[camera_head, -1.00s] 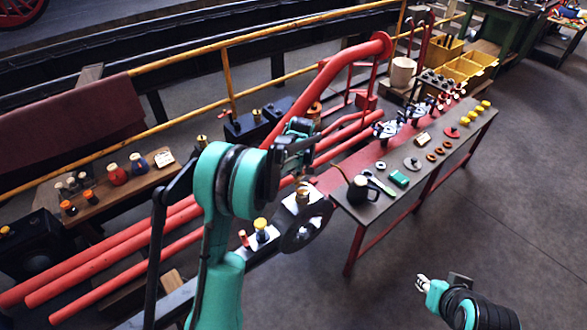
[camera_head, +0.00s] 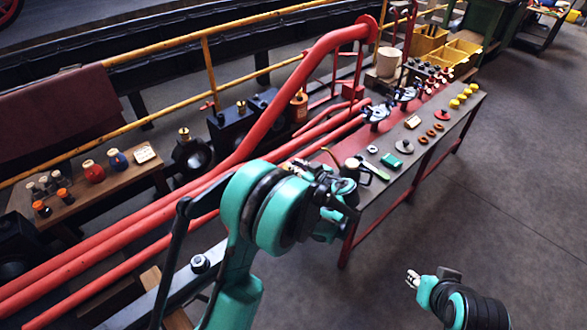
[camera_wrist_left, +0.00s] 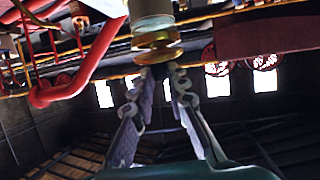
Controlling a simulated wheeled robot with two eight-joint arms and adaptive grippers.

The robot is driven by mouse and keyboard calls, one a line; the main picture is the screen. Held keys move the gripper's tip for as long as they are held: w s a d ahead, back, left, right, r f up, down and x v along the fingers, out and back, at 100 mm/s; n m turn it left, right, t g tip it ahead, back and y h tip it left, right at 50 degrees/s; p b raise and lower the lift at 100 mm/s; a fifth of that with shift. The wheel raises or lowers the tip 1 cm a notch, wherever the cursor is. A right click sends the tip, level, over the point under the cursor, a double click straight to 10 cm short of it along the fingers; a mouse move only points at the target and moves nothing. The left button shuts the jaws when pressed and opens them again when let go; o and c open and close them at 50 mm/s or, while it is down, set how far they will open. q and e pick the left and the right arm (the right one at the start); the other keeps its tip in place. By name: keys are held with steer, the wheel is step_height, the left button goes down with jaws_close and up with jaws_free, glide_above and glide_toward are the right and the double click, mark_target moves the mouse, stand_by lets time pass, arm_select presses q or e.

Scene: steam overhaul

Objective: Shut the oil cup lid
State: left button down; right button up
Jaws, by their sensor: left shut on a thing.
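My left gripper (camera_head: 335,200) shows partly behind my teal arm in the head view; its fingertips are hidden there. In the left wrist view, its two fingers (camera_wrist_left: 164,72) close in on a brass-coloured piece (camera_wrist_left: 158,48) on the end of a pale cylinder (camera_wrist_left: 152,14). The fingertips meet its edge, and a gap shows between the fingers behind it. I cannot tell whether this is the oil cup lid. My right gripper (camera_head: 413,279) is low at the right over bare floor; its finger opening is too small to tell.
Red pipes (camera_head: 110,245) cross the left side. Brass-topped fittings (camera_head: 184,134) stand behind them. A small wooden table (camera_head: 135,172) holds bottles. Floor at the right is clear.

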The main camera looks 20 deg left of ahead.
arm_select(q)
steer(key=shift+s+d+f+t+y+b, duration=0.1)
steer(key=shift+d+f+t+y+b, duration=0.15)
steer(key=shift+f+t+y, duration=0.3)
steer(key=shift+s+d+f+t+y+b, duration=0.15)
steer(key=shift+f+t+y+b, duration=0.15)
steer(key=shift+y, duration=0.35)
steer(key=c, duration=1.5)
jaws_free()
steer(key=shift+f, duration=0.1)
steer(key=v, duration=1.2)
steer(key=shift+w, duration=0.1)
